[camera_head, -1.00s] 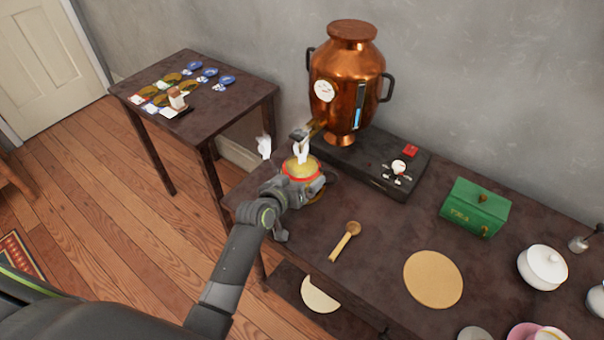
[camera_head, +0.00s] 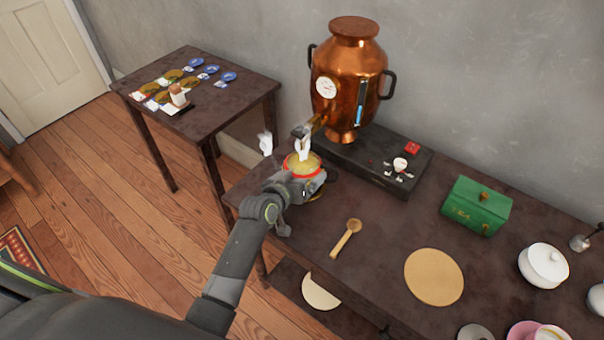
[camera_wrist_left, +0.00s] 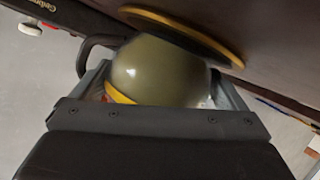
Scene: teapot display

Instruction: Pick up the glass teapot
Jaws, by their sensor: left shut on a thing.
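The glass teapot (camera_head: 301,163) is at the far left end of the long table, just in front of the copper urn's tap. It has a yellowish top and a red-orange band, and white wisps rise by it. My left gripper (camera_head: 306,187) is shut on the teapot from the near side. In the left wrist view the teapot's round olive body (camera_wrist_left: 160,68) sits between my left gripper's fingers (camera_wrist_left: 160,100), with a dark curved handle at left. A yellow-edged disc lies against its far side. I cannot tell whether the teapot is clear of the table. My right gripper is not in view.
The copper urn (camera_head: 346,75) stands on a dark base (camera_head: 375,163) behind the teapot. A wooden spoon (camera_head: 346,238), a round tan mat (camera_head: 434,277), a green tea box (camera_head: 475,206) and a white lidded pot (camera_head: 542,265) are to the right. A smaller table (camera_head: 235,95) stands at left.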

